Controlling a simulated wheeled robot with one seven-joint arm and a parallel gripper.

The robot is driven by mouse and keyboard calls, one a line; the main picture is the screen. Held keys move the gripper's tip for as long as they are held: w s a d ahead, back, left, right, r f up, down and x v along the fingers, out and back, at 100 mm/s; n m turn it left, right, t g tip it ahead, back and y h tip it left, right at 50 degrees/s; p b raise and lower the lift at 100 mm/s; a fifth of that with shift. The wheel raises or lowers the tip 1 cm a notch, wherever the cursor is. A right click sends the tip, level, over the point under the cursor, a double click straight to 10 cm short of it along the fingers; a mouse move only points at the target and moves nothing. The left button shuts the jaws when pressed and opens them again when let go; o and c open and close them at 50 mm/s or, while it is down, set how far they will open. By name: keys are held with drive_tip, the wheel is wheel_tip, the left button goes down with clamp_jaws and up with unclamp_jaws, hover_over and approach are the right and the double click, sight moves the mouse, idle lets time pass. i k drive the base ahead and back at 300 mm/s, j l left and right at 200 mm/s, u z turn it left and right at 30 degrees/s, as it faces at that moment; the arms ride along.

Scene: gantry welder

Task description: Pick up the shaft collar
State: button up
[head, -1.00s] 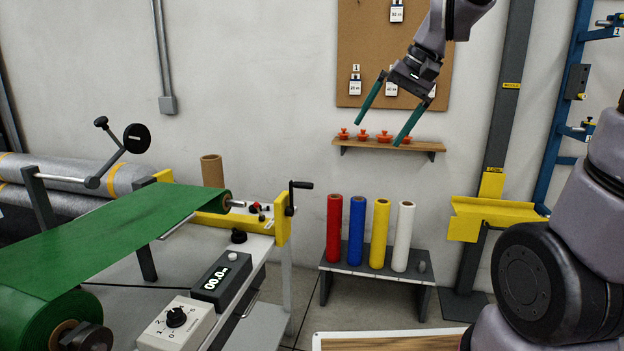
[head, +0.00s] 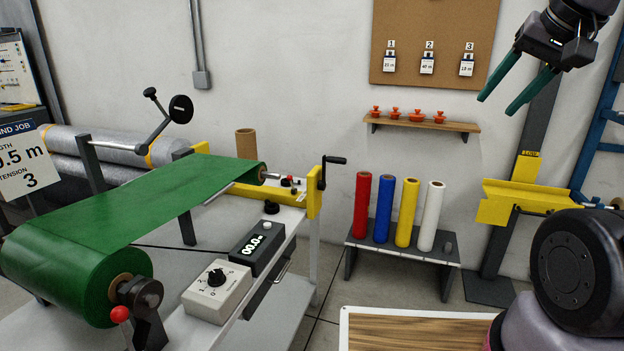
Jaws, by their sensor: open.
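No part is clearly recognisable as the shaft collar. Several small orange fittings (head: 415,115) stand in a row on the wooden wall shelf (head: 460,125); they are too small to tell whether one is a collar. A small grey piece (head: 449,247) stands on the low bench at the right of the white roll, also too small to identify. My gripper (head: 497,106) is open and empty at the upper right, its green fingers pointing down and left. In the picture it lies right of the shelf, apart from the orange fittings.
A low bench (head: 385,250) holds red, blue, yellow and white rolls (head: 427,216). The winding table with green sheet (head: 150,205), crank (head: 330,160) and control boxes (head: 215,294) fills the left. A yellow bracket (head: 520,200) on a post stands right. A wooden-topped surface (head: 410,332) is in front.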

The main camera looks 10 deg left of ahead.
sight(270, 208)
drive_tip(key=i+l+z, duration=0.1)
drive_tip(key=z, duration=0.25)
drive_tip(key=i+z, duration=0.2)
drive_tip(key=z, duration=0.15)
drive_tip(key=i, duration=1.95)
drive_tip(key=i+u, duration=0.1)
drive_tip(key=u, duration=0.35)
drive_tip(key=i+u, duration=0.1)
drive_tip(key=u, duration=0.3)
drive_tip(key=i+l+u, duration=0.1)
drive_tip(key=u, duration=0.35)
drive_tip(key=l+u, duration=0.15)
drive_tip(key=u, duration=2.35)
drive_tip(key=i+l, duration=0.05)
drive_tip(key=l, duration=0.05)
